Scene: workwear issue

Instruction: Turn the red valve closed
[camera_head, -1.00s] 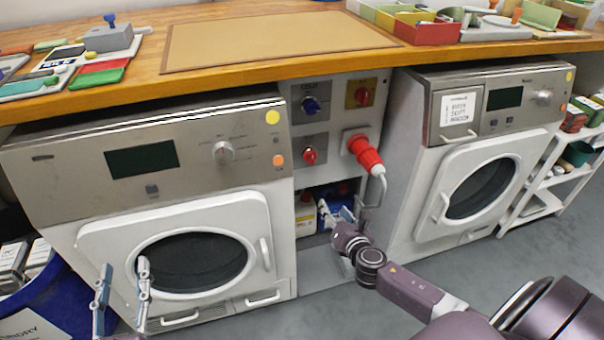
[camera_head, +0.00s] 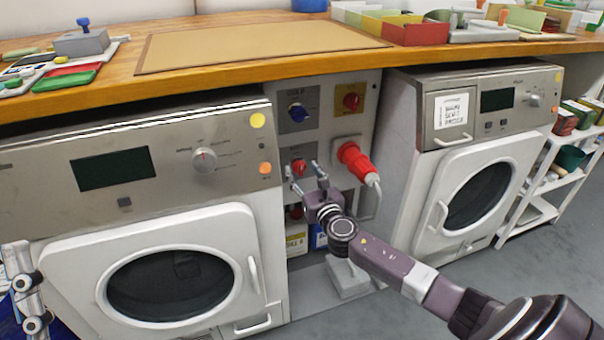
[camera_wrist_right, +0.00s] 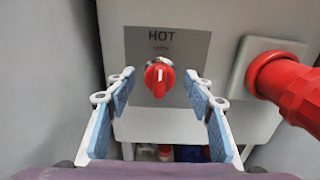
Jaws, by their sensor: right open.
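The red valve (camera_head: 299,166) is a small knob on a grey plate, low on the panel between the two machines. In the right wrist view the red valve (camera_wrist_right: 159,80) has an upright white line and sits under the words HOT and OPEN. My right gripper (camera_head: 303,173) is open in front of it. In the wrist view the blue-padded fingers of my right gripper (camera_wrist_right: 159,90) stand left and right of the knob, with gaps on both sides. My left gripper (camera_head: 22,285) shows only partly at the lower left edge.
A red plug (camera_head: 354,160) sticks out right of the valve; it also shows in the wrist view (camera_wrist_right: 290,88). A blue knob (camera_head: 297,112) and another red knob (camera_head: 351,102) are above. White front-loading machines (camera_head: 178,275) (camera_head: 480,195) flank the panel under a wooden worktop (camera_head: 110,82).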

